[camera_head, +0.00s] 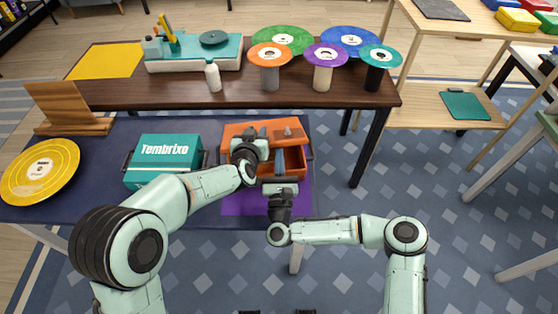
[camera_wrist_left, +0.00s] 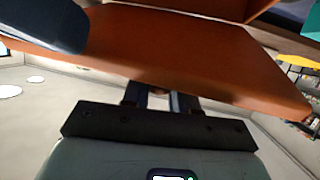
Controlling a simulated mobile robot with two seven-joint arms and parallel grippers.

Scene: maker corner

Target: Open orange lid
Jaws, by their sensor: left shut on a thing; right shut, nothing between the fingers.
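The orange box (camera_head: 305,166) stands on a purple mat on the dark blue table. Its orange lid (camera_head: 292,124) is raised at the back, and part of the open interior shows at the right. My left gripper (camera_head: 263,134) is at the lid and shut on it. In the left wrist view the lid (camera_wrist_left: 200,62) is a broad orange panel, with my left fingers (camera_wrist_left: 160,101) at its near edge. My right gripper (camera_head: 279,166) is shut and empty at the front of the box. My arms hide the box's left and front parts.
A teal "Tembrixo" case (camera_head: 165,155) stands close left of the box. A yellow disc (camera_head: 40,172) lies further left. Behind is a brown bench (camera_head: 190,93) with a white bottle (camera_head: 213,76) and several coloured discs on spools. Floor is free at the right.

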